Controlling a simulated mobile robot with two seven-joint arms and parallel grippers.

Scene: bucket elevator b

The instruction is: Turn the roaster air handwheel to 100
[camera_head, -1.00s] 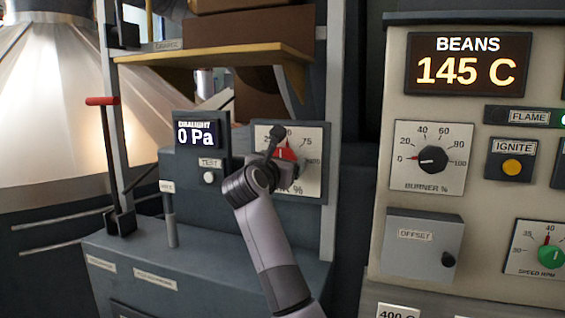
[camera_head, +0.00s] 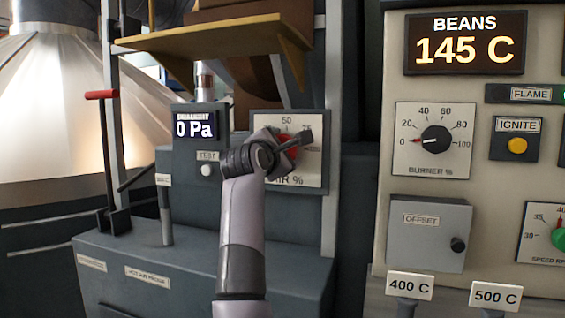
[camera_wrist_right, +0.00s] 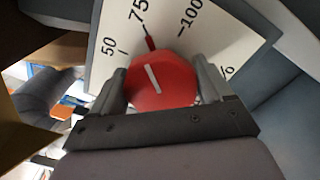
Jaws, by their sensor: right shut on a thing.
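The roaster air handwheel is a red round knob (camera_wrist_right: 162,80) on a white "AIR %" dial plate (camera_head: 317,172). In the right wrist view a white line crosses its face and its red pointer is at about the 75 mark, short of the 100 label (camera_wrist_right: 190,17). My right gripper (camera_wrist_right: 165,88) is shut on the handwheel, one finger on each side. In the head view the handwheel (camera_head: 288,142) is mostly hidden behind my right gripper (camera_head: 290,142). My left gripper is not in view.
Left of the dial are a display reading 0 Pa (camera_head: 195,127) and a test button (camera_head: 206,170). A wooden shelf (camera_head: 215,38) overhangs above. A red-handled lever (camera_head: 102,95) stands at left. The beans panel (camera_head: 470,55) is at right, with a burner dial (camera_head: 435,140).

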